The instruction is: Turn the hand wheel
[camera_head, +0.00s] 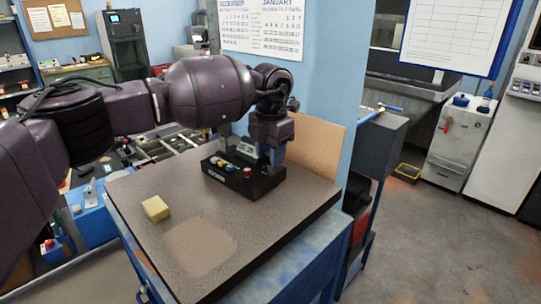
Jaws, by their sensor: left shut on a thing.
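A black unit (240,181) with small coloured knobs and a tilted display sits towards the back of the dark speckled bench top (290,215). My left gripper (273,160) points down at the right back part of this unit. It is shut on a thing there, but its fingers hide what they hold. I cannot make out the hand wheel clearly; nothing in plain sight shows its rim. My right gripper is not in view.
A yellow block (156,209) lies on the left part of the bench top. A paler patch (200,248) marks the front, which is clear. A tan board (315,143) stands behind the unit. A grey cabinet (460,140) stands on the floor at the right.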

